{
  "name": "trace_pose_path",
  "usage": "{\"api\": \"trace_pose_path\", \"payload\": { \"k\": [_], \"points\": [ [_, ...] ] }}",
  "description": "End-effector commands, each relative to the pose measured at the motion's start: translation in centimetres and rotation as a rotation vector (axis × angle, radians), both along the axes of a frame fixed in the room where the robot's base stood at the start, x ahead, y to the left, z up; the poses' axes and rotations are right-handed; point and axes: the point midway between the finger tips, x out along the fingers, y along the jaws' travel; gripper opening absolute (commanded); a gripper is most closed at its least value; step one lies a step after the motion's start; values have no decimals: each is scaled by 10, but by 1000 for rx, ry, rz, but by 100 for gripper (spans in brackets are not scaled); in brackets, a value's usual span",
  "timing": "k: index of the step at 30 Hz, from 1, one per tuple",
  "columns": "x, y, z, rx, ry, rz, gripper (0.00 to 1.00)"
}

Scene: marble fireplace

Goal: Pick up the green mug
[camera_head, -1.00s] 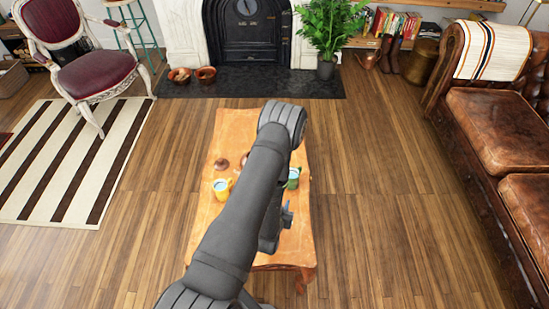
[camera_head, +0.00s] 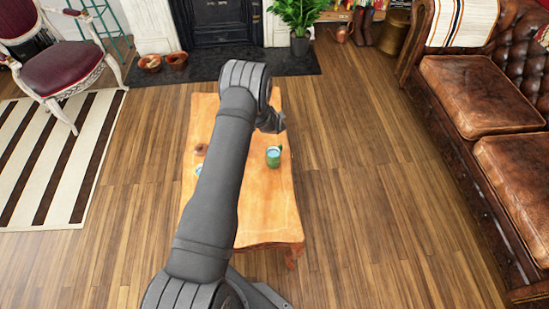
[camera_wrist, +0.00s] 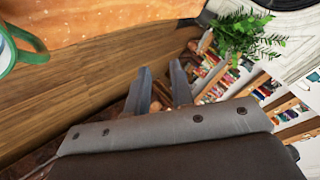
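The green mug (camera_head: 273,157) stands upright on the orange-brown wooden table (camera_head: 268,215), near its right edge, with something pale blue showing at its top. In the wrist view part of the mug (camera_wrist: 30,52) shows at the upper left edge, cut off by the frame. My gripper (camera_head: 273,122) is over the far right part of the table, beyond the mug and apart from it. In the wrist view the two fingers of my gripper (camera_wrist: 160,88) stand apart with nothing held between them.
My arm crosses over the table and hides much of its left half. A small brown thing (camera_head: 201,149) and a bit of another cup (camera_head: 198,170) show left of the arm. A leather sofa (camera_head: 480,95) stands right; the wooden floor between is clear. A potted plant (camera_head: 297,18) stands beyond.

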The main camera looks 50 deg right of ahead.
Motion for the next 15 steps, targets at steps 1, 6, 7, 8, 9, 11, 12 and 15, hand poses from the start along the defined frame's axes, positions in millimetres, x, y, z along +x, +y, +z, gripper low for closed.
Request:
{"api": "trace_pose_path", "payload": {
  "k": [1, 6, 7, 8, 9, 11, 12, 15],
  "points": [
    [-23, -10, -13, 75, 2, -81, 21],
    [-102, -14, -64, 391, -21, -340, 21],
    [-114, -12, -73, 452, -35, -379, 21],
    [-125, -8, -81, 513, -50, -416, 21],
    [-138, -4, -90, 594, -75, -459, 21],
    [-154, 5, -101, 717, -125, -515, 21],
    [-163, 11, -107, 799, -164, -546, 21],
    [-178, 23, -114, 996, -286, -597, 21]
  ]
}}
